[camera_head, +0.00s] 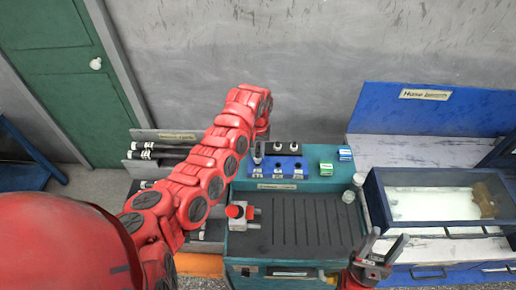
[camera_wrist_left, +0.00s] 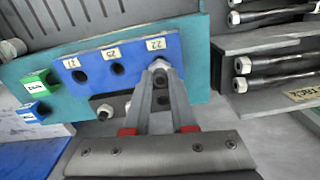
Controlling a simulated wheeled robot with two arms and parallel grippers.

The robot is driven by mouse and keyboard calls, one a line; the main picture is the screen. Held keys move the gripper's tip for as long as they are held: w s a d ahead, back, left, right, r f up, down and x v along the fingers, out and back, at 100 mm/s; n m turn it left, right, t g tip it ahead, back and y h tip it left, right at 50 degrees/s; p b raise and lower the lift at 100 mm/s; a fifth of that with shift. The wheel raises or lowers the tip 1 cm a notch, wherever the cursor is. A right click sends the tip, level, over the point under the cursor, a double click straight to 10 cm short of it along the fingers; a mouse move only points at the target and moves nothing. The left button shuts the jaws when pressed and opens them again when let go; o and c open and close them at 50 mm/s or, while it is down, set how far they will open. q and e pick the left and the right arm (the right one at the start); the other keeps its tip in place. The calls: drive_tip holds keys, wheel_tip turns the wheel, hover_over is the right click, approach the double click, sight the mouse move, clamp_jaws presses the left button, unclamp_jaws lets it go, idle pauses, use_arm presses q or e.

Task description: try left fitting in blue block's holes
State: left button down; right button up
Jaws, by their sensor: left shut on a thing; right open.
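The blue block (camera_head: 277,182) lies at the back of the teal bench, left of its middle. In the left wrist view the blue block (camera_wrist_left: 137,48) has labels 27, 25 and 22, with two open dark holes by 27 and 25. My left gripper (camera_wrist_left: 160,76) is shut on a pale metal fitting (camera_wrist_left: 159,64) at the 22 position. The fitting covers that hole; how deep it sits, if at all, I cannot tell. In the head view my left gripper (camera_head: 258,153) is over the block's left end. My right gripper (camera_head: 384,249) is open and empty at the lower right.
Dark fittings (camera_head: 295,147) stand in a row behind the block. A green box (camera_head: 326,168) and a blue box (camera_head: 345,154) are to its right. A red button (camera_head: 236,211) is on the bench's left. The ribbed bench top (camera_head: 302,225) is clear.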

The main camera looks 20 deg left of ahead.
use_arm(q)
drive_tip(key=shift+w+f, duration=0.15)
drive_tip(key=shift+f, duration=0.05)
drive_tip(key=shift+f+b, duration=0.5)
drive_tip(key=shift+f, duration=0.25)
idle(1.0)
drive_tip(key=shift+r, duration=0.3)
idle(0.3)
drive_tip(key=shift+f, duration=0.35)
idle(1.0)
drive_tip(key=shift+r, duration=0.1)
idle(0.3)
